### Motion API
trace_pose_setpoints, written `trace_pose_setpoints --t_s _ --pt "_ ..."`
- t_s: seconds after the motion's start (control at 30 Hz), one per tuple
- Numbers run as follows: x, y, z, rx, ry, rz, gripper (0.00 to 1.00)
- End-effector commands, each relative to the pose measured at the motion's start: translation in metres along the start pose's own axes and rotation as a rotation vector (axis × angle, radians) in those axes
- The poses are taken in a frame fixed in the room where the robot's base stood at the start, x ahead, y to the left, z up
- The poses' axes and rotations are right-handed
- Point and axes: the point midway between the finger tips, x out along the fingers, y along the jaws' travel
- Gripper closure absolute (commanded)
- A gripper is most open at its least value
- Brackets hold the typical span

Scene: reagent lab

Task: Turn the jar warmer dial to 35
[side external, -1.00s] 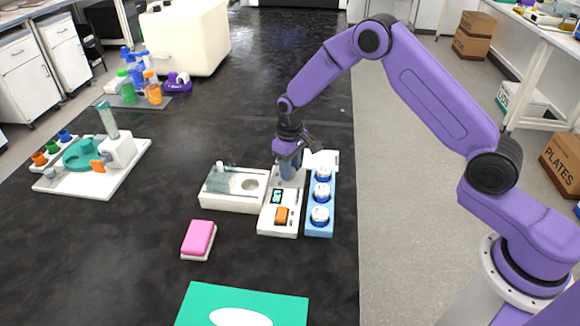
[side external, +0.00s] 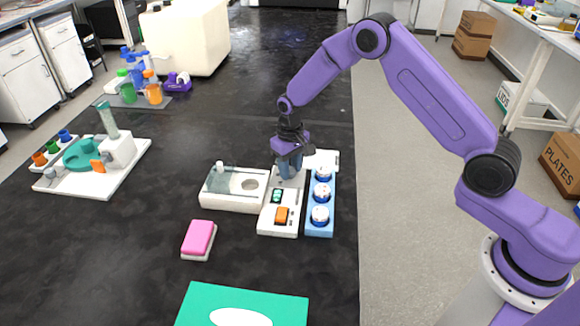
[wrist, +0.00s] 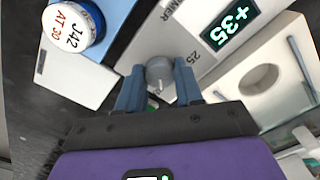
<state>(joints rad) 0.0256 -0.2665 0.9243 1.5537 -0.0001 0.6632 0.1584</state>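The jar warmer (side external: 266,226) is a white unit on the dark bench, with a lit display (wrist: 230,25) that reads +35 in the wrist view. Its round grey dial (wrist: 160,72) sits between the two blue fingers of my gripper (wrist: 160,82), which appear to press on its sides. A small pale mark shows on the dial's near side. A printed 25 is on the panel close by the dial. In the side view my gripper (side external: 290,168) points down over the far end of the warmer and hides the dial.
A blue rack (side external: 320,232) with white-lidded jars (side external: 320,215) stands right beside the warmer; one lid reads J42 AT 30 in the wrist view (wrist: 72,30). A white box with a round opening (side external: 225,203) is to its left. A pink block (side external: 199,238) lies nearer the front.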

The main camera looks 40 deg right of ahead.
Motion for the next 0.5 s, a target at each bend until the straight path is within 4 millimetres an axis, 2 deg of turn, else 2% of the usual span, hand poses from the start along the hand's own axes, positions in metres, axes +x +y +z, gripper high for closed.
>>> trace_pose_setpoints --t_s 0.03,0.07,0.1,0.37,0.5 --pt "-0.0007 0.0001 0.0008 -0.001 -0.004 0.001 0.52" --pt "-0.0007 0.0001 0.0007 -0.001 -0.003 0.0 0.42" --pt "-0.0006 0.0001 0.0006 -0.001 -0.003 0.0 0.39" --pt "-0.0007 0.0 0.0002 -0.001 -0.001 0.0 0.39" --pt "-0.0085 -0.0001 -0.0004 -0.001 0.001 0.0 0.39"
